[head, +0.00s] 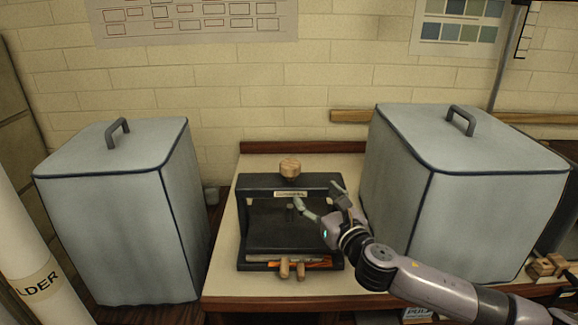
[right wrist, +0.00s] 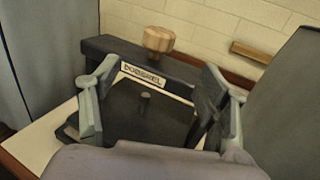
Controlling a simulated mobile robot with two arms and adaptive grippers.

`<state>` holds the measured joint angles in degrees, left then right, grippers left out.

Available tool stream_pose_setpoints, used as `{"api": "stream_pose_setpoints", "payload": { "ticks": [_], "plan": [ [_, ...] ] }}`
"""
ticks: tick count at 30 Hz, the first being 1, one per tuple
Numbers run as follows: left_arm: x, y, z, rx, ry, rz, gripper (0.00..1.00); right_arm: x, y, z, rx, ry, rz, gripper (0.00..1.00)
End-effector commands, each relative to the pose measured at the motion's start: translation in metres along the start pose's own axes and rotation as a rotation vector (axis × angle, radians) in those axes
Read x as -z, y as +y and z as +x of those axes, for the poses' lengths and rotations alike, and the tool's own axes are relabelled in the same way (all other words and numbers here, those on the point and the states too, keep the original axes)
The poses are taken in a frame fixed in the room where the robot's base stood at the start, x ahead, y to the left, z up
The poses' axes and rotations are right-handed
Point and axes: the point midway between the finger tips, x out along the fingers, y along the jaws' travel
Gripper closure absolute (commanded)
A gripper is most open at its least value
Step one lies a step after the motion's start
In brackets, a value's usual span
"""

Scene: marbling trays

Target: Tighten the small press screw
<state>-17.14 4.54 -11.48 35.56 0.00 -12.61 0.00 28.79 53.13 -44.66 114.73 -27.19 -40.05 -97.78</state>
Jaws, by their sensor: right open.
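The small press (head: 258,184) is a black frame on the pale table, with a label on its crossbeam. Its screw has a round wooden knob (head: 290,168) on top of the beam. A short dark stem (head: 290,212) shows below the beam, over a dark plate (head: 275,238). My right gripper (head: 317,195) is open and empty in front of the press's right half, lower than the knob and apart from it. In the right wrist view the knob (right wrist: 158,40) stands beyond and above the open fingers (right wrist: 160,78). My left gripper is not in view.
Grey covered boxes with handles stand left (head: 125,220) and right (head: 465,190) of the press; the right one is close to my right arm. Orange and wooden pieces (head: 290,267) stick out at the press's front. A brick wall is behind. The table's left strip is clear.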

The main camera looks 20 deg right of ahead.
Motion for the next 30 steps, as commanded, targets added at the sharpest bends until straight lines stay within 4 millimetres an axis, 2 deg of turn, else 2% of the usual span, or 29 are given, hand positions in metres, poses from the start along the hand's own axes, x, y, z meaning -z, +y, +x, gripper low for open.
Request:
{"api": "stream_pose_setpoints", "payload": {
  "ticks": [18,24,30],
  "plan": [
    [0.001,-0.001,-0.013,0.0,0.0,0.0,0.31,-0.001,0.001,0.124,0.002,0.0,0.01,0.31],
    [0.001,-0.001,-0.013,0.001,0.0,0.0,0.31,-0.001,0.001,0.15,0.001,-0.001,0.009,0.31],
    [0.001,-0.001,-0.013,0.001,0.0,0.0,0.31,0.0,0.001,0.161,0.0,0.0,0.008,0.31]
  ]
}}
